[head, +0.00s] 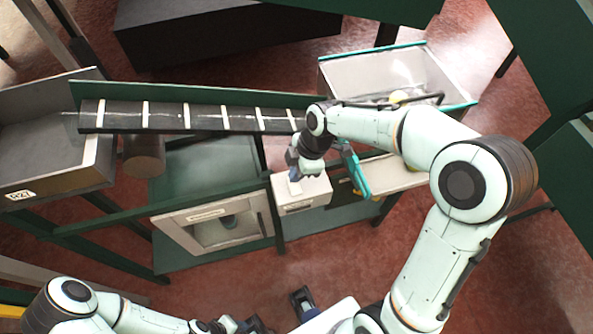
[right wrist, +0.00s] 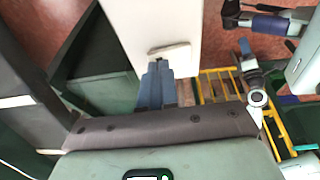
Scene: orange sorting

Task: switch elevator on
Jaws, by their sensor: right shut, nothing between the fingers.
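The elevator (head: 205,117) is a dark belt with white cleats, running across the upper left in the head view. A white box (head: 304,198) stands below its right end. My right gripper (head: 293,176) is shut and empty, pointing down at the top of this box. In the right wrist view the shut blue fingers (right wrist: 157,82) are at a raised grey-beige piece on the white box (right wrist: 155,22), perhaps a switch. The fingers partly hide it, and I cannot tell whether they touch. My left gripper (head: 280,312) is low in the head view, fingers apart, empty, partly cut off.
A grey bin (head: 55,180) with a label is at the elevator's left end. A clear-walled bin (head: 340,75) with teal edges is at the upper right, partly behind my right arm. A pale framed box (head: 262,222) sits left of the white box. Red floor is open in front.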

